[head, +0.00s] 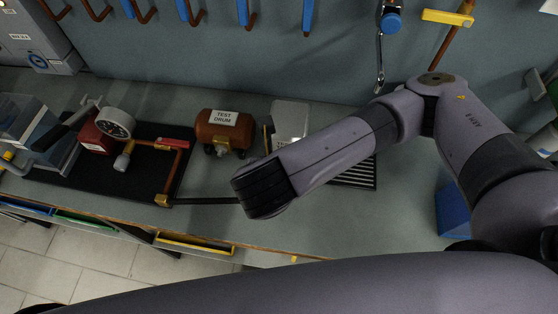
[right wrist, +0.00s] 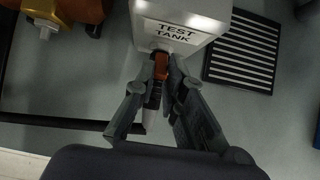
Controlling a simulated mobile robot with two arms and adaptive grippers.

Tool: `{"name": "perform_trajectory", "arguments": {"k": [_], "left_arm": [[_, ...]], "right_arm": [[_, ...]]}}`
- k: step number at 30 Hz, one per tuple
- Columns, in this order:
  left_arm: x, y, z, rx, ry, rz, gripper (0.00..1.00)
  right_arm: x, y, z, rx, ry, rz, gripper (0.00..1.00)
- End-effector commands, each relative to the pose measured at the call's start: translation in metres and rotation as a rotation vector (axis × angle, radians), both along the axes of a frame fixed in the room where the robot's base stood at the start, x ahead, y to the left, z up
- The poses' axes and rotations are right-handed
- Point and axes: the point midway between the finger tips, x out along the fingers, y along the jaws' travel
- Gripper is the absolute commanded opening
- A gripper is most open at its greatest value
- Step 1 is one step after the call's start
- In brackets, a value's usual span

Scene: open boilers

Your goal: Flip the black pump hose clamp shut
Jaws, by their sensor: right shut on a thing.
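In the right wrist view my right gripper (right wrist: 162,66) has its fingers closed on a small orange-red piece (right wrist: 161,65). This piece sits just below the front of the white box labelled TEST TANK (right wrist: 178,35). A dark ribbed part (right wrist: 154,95) and a pale tip lie between the fingers below it. I cannot tell whether these parts are the hose clamp. In the head view my right wrist hides the gripper, and the tank (head: 290,117) is partly behind the arm. A red pump with a round gauge (head: 116,124) stands at the left. My left gripper is not in view.
The orange TEST DRUM (head: 222,132) stands left of the tank. A red-handled valve on copper pipe (head: 175,146) stands on a black mat (head: 75,184). A black slotted grate (right wrist: 243,50) lies right of the tank. Tools hang on the back wall. The bench front is mostly clear.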

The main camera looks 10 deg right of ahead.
Motion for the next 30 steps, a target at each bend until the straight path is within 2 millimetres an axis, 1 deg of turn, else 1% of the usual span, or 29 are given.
{"name": "perform_trajectory", "arguments": {"k": [10, 11, 20, 30], "left_arm": [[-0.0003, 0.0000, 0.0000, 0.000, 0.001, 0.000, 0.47], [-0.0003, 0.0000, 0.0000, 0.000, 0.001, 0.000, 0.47], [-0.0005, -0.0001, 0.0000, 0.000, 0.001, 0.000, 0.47], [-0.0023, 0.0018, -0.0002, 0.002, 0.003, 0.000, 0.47]], "right_arm": [[-0.0001, 0.0003, 0.0001, 0.000, -0.003, 0.001, 0.00], [-0.0001, 0.0002, 0.0000, 0.000, -0.003, 0.001, 0.12], [-0.0001, 0.0000, -0.0002, -0.001, -0.002, 0.000, 0.32], [-0.0006, 0.0005, 0.0010, 0.000, -0.002, 0.001, 0.32]]}}
